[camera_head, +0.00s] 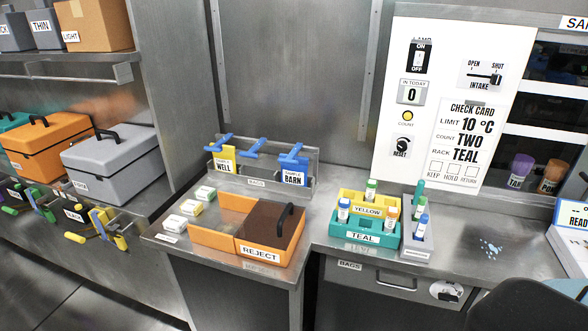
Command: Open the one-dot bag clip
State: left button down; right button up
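A blue-labelled bag (293,172) reading BARN hangs under the right clip. The clips' dots are too small to make out, so I cannot tell which one has one dot. Whether each clip is open or shut is also unclear. Neither of my grippers shows in the head view.
In front of the rack (256,183) stand an orange REJECT box (213,237) with a dark handled lid and small white boxes (189,208). A teal tube rack (363,237) stands to the right.

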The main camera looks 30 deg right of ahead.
aim_at(290, 159)
jog(key=j+z, duration=0.1)
jog(key=z, duration=0.3)
jog(key=j+z, duration=0.15)
jog(key=z, duration=0.25)
jog(key=j+z, duration=0.15)
jog(key=z, duration=0.25)
jog(key=i+j, duration=0.05)
